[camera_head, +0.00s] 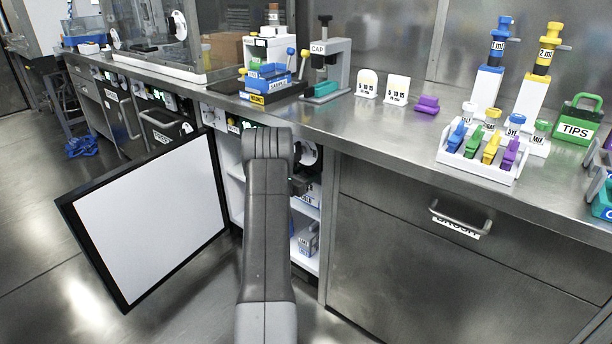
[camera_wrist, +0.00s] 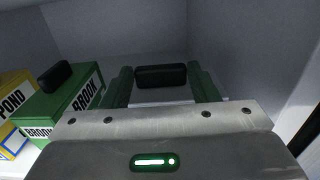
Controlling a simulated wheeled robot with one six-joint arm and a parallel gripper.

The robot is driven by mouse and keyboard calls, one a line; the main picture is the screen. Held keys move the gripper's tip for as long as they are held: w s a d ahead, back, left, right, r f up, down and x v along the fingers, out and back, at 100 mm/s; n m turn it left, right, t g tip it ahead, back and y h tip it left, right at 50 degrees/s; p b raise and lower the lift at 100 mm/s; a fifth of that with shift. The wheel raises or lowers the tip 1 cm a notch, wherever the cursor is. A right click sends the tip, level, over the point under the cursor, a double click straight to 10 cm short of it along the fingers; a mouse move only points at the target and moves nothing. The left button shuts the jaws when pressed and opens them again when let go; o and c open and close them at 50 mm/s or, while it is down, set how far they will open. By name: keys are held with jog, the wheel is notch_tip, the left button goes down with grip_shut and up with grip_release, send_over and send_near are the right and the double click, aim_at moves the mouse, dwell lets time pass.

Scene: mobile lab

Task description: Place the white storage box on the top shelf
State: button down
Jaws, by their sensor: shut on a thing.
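In the wrist view my gripper (camera_wrist: 163,88) has its two green fingers closed on the black handle of the white storage box (camera_wrist: 165,96). Only a strip of the box's white top shows below the handle; the rest is hidden behind my gripper. Pale cabinet walls surround it. In the head view my arm reaches into the open cabinet under the counter, and it hides my gripper and the box. White shelves (camera_head: 305,209) show to the right of my arm. I cannot tell whether the box rests on a shelf or hangs free.
A green box labelled BROOK (camera_wrist: 62,104) and a yellow box labelled POND (camera_wrist: 14,105) stand left of my gripper. The open cabinet door (camera_head: 150,215) stands out to the left. The counter edge (camera_head: 400,160) runs above the cabinet. A drawer with a handle (camera_head: 460,222) is right.

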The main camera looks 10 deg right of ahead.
jog(key=shift+f, duration=0.2)
jog(key=c, duration=0.5)
grip_release()
jog(key=shift+r, duration=0.1)
jog(key=shift+r, duration=0.2)
jog(key=shift+p+v, duration=1.4)
jog(key=shift+v, duration=4.6)
jog(key=shift+f, duration=0.15)
